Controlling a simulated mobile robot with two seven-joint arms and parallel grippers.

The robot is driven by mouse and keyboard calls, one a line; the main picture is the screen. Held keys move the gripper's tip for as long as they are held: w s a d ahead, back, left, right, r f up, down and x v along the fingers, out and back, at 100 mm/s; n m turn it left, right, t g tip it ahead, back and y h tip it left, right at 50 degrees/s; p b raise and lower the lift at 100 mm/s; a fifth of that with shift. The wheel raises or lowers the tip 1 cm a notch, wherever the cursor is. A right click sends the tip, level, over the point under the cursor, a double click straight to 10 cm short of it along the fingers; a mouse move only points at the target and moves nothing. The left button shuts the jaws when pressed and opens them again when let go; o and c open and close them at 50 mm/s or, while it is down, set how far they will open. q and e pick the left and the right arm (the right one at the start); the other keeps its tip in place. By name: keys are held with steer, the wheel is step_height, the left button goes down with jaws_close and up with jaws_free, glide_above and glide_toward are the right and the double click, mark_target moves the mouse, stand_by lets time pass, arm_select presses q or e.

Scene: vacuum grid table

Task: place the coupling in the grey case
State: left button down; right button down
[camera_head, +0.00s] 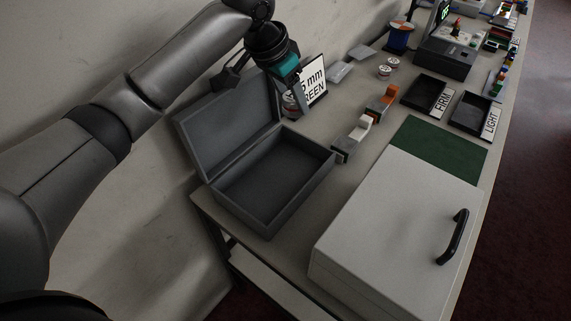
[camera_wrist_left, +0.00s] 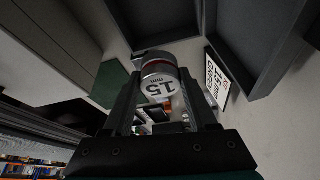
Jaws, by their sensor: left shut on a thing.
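The grey case (camera_head: 322,168) stands open on the near left of the table, its lid (camera_head: 228,122) tilted back toward the wall. Its inside looks empty. My left gripper (camera_head: 291,92) is above the table just beyond the case, beside the lid. In the head view the gripper mostly hides the coupling. My right gripper is not in view.
A sign (camera_head: 316,79) stands close behind my left gripper. A large light-grey box (camera_head: 395,220) with a black handle is right of the case. Grey clamp-like blocks (camera_head: 354,138), white-topped round pieces (camera_head: 385,70) and black trays (camera_head: 425,93) lie farther along. A green mat (camera_head: 438,147) lies behind the box.

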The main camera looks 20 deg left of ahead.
arm_select(q)
steer(key=b, duration=0.2)
glide_above(294, 165)
steer(key=s, duration=0.1)
steer(key=f, duration=1.2)
steer(key=shift+s+a, duration=0.2)
steer(key=shift+a, duration=0.15)
step_height(294, 165, down, 6)
steer(key=shift+r+b, duration=0.25)
steer(key=shift+b, duration=0.55)
steer(key=shift+f, duration=0.3)
steer(key=shift+c, duration=1)
jaws_free()
steer(key=shift+f, duration=0.1)
steer(key=p+v, duration=0.3)
steer(key=v, duration=0.9)
steer(key=shift+w, duration=0.1)
